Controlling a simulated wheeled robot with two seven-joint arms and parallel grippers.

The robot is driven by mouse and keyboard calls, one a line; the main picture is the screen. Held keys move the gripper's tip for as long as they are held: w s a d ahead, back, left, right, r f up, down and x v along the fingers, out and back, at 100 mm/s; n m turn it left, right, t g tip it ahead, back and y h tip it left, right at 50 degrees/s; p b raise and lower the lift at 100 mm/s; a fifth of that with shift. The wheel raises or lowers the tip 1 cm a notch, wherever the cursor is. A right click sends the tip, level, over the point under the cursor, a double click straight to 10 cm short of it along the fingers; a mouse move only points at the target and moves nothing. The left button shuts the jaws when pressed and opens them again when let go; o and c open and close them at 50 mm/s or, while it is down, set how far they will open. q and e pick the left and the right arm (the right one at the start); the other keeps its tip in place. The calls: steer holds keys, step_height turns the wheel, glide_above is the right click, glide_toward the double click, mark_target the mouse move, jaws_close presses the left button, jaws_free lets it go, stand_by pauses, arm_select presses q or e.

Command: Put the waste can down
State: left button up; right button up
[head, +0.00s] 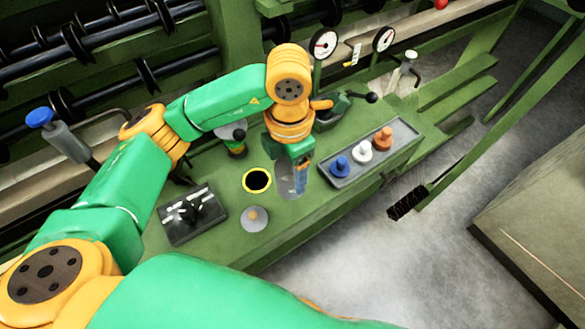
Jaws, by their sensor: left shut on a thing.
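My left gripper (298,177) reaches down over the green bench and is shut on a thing. That thing looks like a translucent grey can (287,187), which I take for the waste can. The gripper hides part of it, and I cannot tell whether its base touches the bench. Just left of it is a yellow ring (257,180) with a dark centre. My right gripper is not in view.
A grey tray (345,181) with blue, white and orange spools lies to the right. A grey disc (254,220) with an orange knob is in front. A dark plate with a knob (190,213) lies left. Gauges (323,43) stand behind.

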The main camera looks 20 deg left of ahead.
arm_select(q)
steer(key=s+d+r, duration=0.2)
steer(key=s+r, duration=0.3)
steer(key=s, duration=0.4)
steer(key=w+a+m, duration=0.2)
steer(key=a+m, duration=0.1)
steer(key=m, duration=1.1)
steer(key=w+a+f+m, duration=0.1)
steer(key=w+a+m, duration=0.2)
steer(key=m, duration=1.1)
steer(key=shift+w+a+p, duration=0.25)
steer(key=shift+a+p, duration=0.15)
steer(key=shift+a, duration=0.25)
